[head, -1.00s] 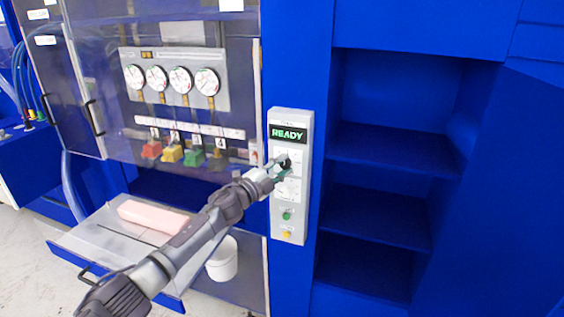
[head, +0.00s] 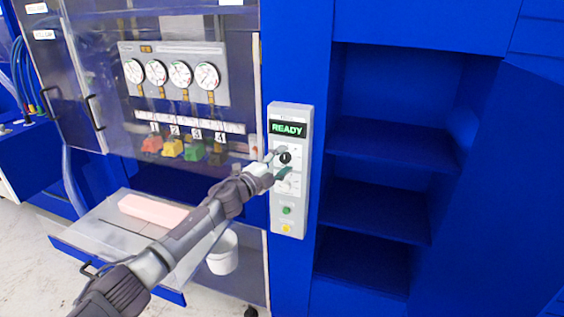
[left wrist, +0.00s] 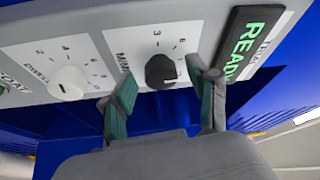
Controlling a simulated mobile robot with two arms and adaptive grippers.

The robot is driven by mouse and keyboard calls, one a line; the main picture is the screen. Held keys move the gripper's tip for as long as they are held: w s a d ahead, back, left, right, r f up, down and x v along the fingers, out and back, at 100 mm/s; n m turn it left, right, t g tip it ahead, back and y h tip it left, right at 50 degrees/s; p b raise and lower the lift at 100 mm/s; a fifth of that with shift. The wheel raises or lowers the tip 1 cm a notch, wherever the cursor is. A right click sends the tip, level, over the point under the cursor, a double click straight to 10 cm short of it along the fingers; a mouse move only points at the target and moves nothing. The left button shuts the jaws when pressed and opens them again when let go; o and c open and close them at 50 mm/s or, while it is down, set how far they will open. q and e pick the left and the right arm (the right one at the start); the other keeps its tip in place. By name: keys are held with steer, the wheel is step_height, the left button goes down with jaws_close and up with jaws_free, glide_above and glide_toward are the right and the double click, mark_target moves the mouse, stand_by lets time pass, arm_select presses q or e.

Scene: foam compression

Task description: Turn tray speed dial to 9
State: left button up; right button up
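The control panel (head: 305,180) is a tall light grey strip with a lit READY display (head: 288,129) at its top. Below the display is a black dial (head: 285,157), which also shows in the left wrist view (left wrist: 162,70) with a number scale around it. Under it is a white dial (head: 287,186), also in the left wrist view (left wrist: 68,84). The dial labels are too cut off to read surely. My left gripper (head: 276,163) is open, with its green-padded fingers (left wrist: 161,72) on either side of the black dial, apart from it. My right gripper is out of view.
Green (head: 287,210) and yellow (head: 286,229) buttons sit lower on the panel. A tray (head: 95,235) with a pink foam block (head: 152,211) juts out at left. A white bucket (head: 223,255) is below my arm. Empty blue shelves (head: 375,210) stand right.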

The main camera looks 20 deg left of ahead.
arm_select(q)
steer(key=v, duration=1.2)
